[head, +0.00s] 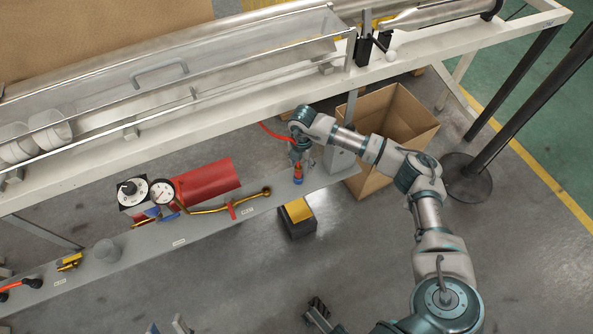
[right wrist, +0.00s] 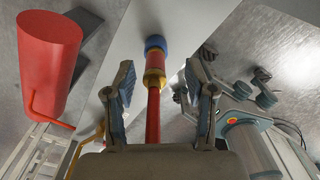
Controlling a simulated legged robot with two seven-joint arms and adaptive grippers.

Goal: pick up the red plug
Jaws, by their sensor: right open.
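The red plug (head: 298,173) stands near the right end of the grey shelf, below my right gripper (head: 299,154). In the right wrist view the plug (right wrist: 155,61) shows red parts with yellow bands and a blue end. There my right gripper (right wrist: 158,88) is open, with one finger on each side of the plug's line. I see no clear contact between the fingers and the plug. What seem to be the tips of my left gripper (head: 166,327) show at the bottom edge of the head view, far from the plug; the rest is cut off.
A red cylinder (head: 208,180), a gauge (head: 162,191) and a bent brass tube (head: 237,203) lie left of the plug. A black and yellow box (head: 298,219) is below the shelf. The steel frame's white beam (head: 225,122) runs behind. An open cardboard box (head: 408,118) stands at right.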

